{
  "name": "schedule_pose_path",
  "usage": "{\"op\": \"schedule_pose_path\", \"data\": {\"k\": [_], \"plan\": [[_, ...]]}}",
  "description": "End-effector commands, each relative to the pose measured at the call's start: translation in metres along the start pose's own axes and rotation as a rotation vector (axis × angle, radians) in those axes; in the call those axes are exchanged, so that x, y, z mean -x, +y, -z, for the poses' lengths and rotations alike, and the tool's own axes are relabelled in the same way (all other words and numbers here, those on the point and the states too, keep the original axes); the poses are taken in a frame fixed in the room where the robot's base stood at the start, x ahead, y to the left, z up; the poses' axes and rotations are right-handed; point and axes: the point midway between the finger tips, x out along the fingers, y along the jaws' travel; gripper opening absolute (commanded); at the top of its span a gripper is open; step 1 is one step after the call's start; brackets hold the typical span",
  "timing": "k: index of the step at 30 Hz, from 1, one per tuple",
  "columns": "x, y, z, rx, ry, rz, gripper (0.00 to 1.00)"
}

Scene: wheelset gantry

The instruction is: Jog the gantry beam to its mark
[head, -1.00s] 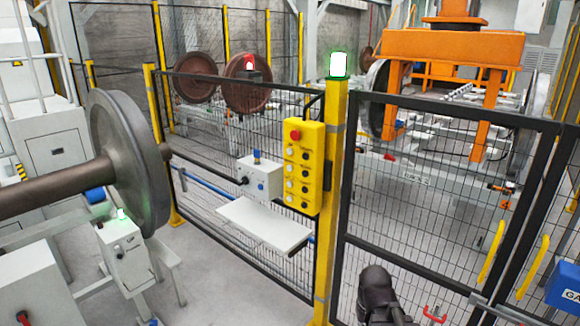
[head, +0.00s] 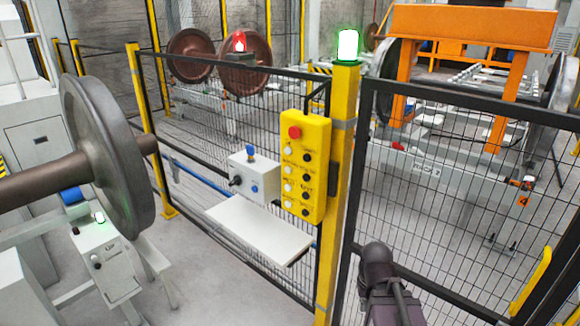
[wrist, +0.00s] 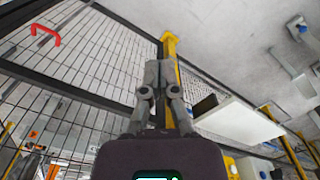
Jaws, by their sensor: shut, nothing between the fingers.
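The orange gantry beam (head: 475,27) stands behind the mesh fence at the back right, on orange legs, over a wheelset with shiny wheels. Its mark cannot be made out. A yellow control box (head: 306,165) hangs on the near side of the fence, beside the yellow post. It has a red button at the top and rows of white and black buttons, with labels too small to read. My gripper (wrist: 159,66) is shut and empty in the wrist view, pointing toward the fence and yellow post. In the head view, my dark arm end shows low, right of the post, apart from the box.
A white shelf (head: 260,229) juts out below a grey box (head: 253,177) with a blue knob. A green lamp (head: 347,45) is lit on the post. A large wheelset (head: 105,155) fills the left. The mesh gate (head: 450,190) closes off the right.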

Motion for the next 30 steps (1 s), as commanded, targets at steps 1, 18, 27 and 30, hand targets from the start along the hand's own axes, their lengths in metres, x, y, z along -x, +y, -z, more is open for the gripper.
{"op": "schedule_pose_path", "data": {"k": [1,18,27,30], "plan": [[0.000,0.000,0.000,0.000,0.000,0.000,0.00],[0.000,0.000,0.001,0.000,0.002,-0.002,0.00],[-0.001,-0.001,0.045,0.009,0.114,-0.106,0.00],[0.002,-0.002,0.080,0.019,0.210,-0.183,0.00]]}}
